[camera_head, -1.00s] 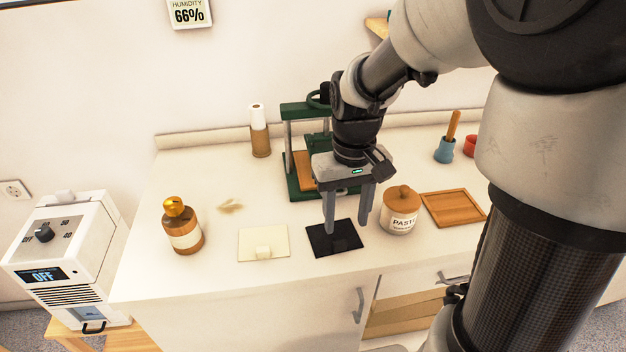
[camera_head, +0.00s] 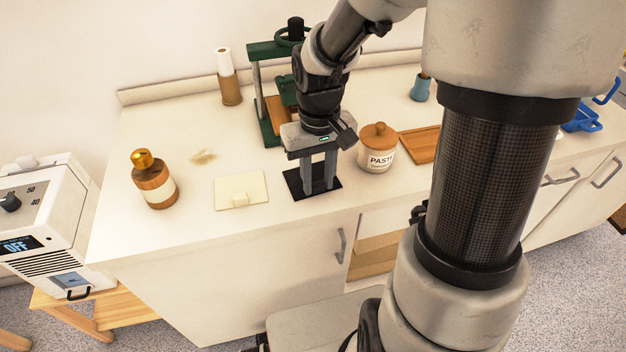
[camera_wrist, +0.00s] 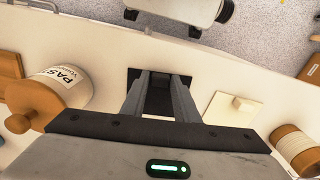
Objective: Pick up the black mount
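The black mount (camera_head: 296,190) is a flat black square lying on the white counter. In the wrist view the black mount (camera_wrist: 131,76) shows around and between my fingertips. My gripper (camera_head: 319,187) points down over it, with both fingers reaching the mount. In the wrist view my gripper (camera_wrist: 162,82) has its fingers close together, with a dark block-like part of the mount between them. The fingers appear shut on that part. The exact contact is dark and hard to see. The mount looks flat on the counter.
A cream mount (camera_head: 228,188) with a small raised knob lies to the left. A paste jar (camera_head: 378,158) stands close on the right. A green press (camera_head: 264,110) stands behind. A brown bottle (camera_head: 153,186) is at far left. A wooden tray (camera_head: 419,144) is beyond the jar.

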